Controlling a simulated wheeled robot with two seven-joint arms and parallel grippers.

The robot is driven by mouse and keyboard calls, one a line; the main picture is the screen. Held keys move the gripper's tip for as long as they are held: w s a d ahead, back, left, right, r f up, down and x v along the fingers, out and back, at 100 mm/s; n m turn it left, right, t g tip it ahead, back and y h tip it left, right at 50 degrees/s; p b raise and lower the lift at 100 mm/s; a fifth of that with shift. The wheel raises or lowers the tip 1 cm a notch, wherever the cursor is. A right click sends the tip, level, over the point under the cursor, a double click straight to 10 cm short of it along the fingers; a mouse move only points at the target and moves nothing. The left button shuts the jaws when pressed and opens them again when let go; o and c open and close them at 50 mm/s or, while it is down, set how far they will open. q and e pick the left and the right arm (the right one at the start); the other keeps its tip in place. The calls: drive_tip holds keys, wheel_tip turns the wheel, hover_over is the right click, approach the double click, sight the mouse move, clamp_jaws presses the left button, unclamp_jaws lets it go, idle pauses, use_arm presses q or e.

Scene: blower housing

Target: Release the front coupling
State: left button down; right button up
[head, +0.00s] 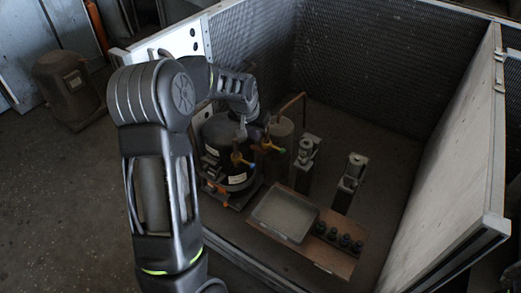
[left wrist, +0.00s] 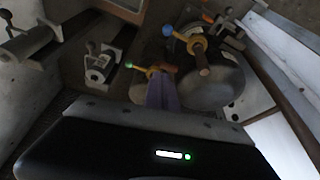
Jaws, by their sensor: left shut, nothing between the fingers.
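A dark, round housing (head: 222,134) stands in the open-topped enclosure, and also shows in the left wrist view (left wrist: 212,88). Two yellow coupling levers are at it. One has a blue knob (left wrist: 168,30), and the other has a green knob (left wrist: 129,64) and an orange end. I cannot tell which is the front coupling. My left gripper (head: 243,128) is over the housing's right side. In the left wrist view its fingers (left wrist: 162,92) are shut and empty, with their tips close to the green-knobbed lever. I cannot tell whether they touch. My right gripper is not in view.
A shallow grey tray (head: 258,217) and several dark knobs (head: 345,240) are on a brown board (head: 335,262). Two posts with grey clamps (head: 306,146) (head: 354,168) stand behind. Mesh walls (head: 370,60) and a pale side panel (head: 455,160) enclose the area. Floor between the right post and panel looks clear.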

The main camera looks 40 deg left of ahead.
sight(248, 163)
use_arm(q)
drive_tip(key=shift+s+r, duration=0.1)
drive_tip(key=shift+s, duration=0.05)
wheel_tip(248, 163, down, 10)
drive_tip(key=shift+s+b, duration=0.2)
drive_tip(key=shift+b, duration=0.2)
idle(0.5)
drive_tip(key=shift+s, duration=0.1)
idle(0.3)
